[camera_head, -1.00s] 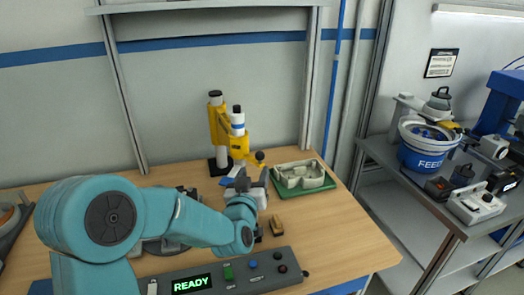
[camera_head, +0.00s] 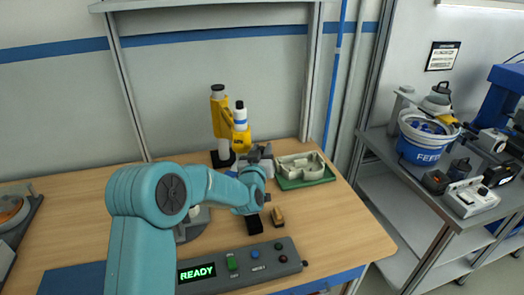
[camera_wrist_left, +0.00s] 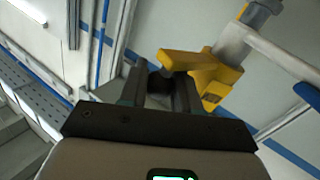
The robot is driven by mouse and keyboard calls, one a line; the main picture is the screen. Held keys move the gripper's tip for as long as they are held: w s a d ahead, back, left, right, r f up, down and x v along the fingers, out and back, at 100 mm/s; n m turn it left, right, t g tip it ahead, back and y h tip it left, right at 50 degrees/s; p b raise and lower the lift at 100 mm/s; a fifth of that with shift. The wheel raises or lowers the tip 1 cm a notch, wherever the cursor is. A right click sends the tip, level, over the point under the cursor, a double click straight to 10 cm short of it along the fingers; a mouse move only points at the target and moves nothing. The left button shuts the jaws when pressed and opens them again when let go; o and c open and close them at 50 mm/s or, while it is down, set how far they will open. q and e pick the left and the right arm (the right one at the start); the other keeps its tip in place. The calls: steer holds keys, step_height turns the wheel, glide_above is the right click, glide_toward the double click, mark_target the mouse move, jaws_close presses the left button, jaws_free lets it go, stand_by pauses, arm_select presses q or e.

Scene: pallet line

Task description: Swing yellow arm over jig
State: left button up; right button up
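The yellow arm (camera_head: 221,118) stands upright on a dark base at the back of the bench, with a white, blue-banded cylinder beside its post. In the left wrist view its yellow handle (camera_wrist_left: 187,60) reaches toward my fingers. My left gripper (camera_head: 260,152) is in front of and to the right of the yellow post. In the left wrist view a dark round knob (camera_wrist_left: 157,83) shows between the fingertips of my left gripper (camera_wrist_left: 160,90); whether they press on it is unclear. A pale moulded fixture, perhaps the jig (camera_head: 303,165), sits on a green plate to the right. My right gripper is out of view.
A grey control box (camera_head: 245,265) reading READY lies at the front edge. A small brown block (camera_head: 278,217) lies behind it. A blue FEED bowl (camera_head: 422,150) stands on the separate right bench. Bare bench lies right of the brown block.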

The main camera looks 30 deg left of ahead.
arm_select(q)
jaws_close()
steer(key=s+a+m+h+b, duration=0.1)
steer(key=s+b, duration=0.1)
steer(key=b, duration=0.1)
steer(key=s+a+h+b, duration=0.1)
steer(key=s+a+b, duration=0.1)
steer(key=b, duration=0.1)
steer(key=s+a+m+t+h+b, duration=0.1)
steer(key=s+a+b, duration=0.1)
steer(key=s+b, duration=0.1)
steer(key=shift+s+f+m+h+b, duration=0.1)
steer(key=shift+f+m+h+b, duration=0.1)
steer(key=shift+m+h+b, duration=0.25)
steer(key=shift+s+a+r+m+h+p, duration=0.2)
steer(key=shift+s+a+h, duration=0.2)
steer(key=shift+s+a, duration=0.2)
steer(key=shift+s+a+r+m+h+p, duration=0.15)
steer(key=shift+s+a+h, duration=0.2)
steer(key=shift+s+a, duration=0.2)
steer(key=s+a+m+h+p, duration=0.3)
steer(key=s+a+h+p, duration=0.2)
steer(key=a+p, duration=0.1)
steer(key=shift+a+p, duration=0.35)
steer(key=shift+a, duration=0.2)
steer(key=shift+s+r, duration=0.1)
